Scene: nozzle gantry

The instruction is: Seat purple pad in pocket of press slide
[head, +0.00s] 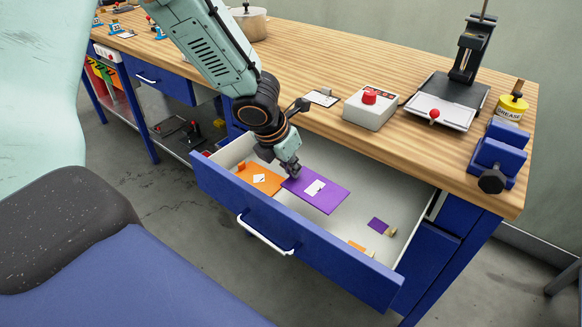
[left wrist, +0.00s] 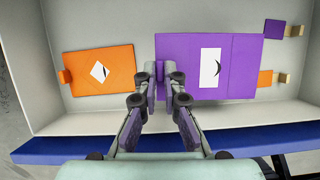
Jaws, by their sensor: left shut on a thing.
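The purple pad (head: 323,192) is a flat rectangle with a white label bearing a dark curved mark. It is in the open drawer, and I cannot tell if it lies on the floor or is slightly raised. My left gripper (head: 291,172) is shut on the tab at its left end; the left wrist view shows the fingers (left wrist: 162,88) around that tab and the pad (left wrist: 240,68) extending right. The press (head: 468,60) stands at the bench's back right, with its slide (head: 447,112), a pale plate with a red knob, in front. My right gripper is not in view.
An orange pad (head: 258,179) lies left of the purple one in the drawer (head: 300,240). Small purple (head: 377,224) and orange (head: 357,246) pieces lie at right. A red-button box (head: 371,108), yellow grease tin (head: 512,106) and blue vise (head: 497,155) stand on the bench.

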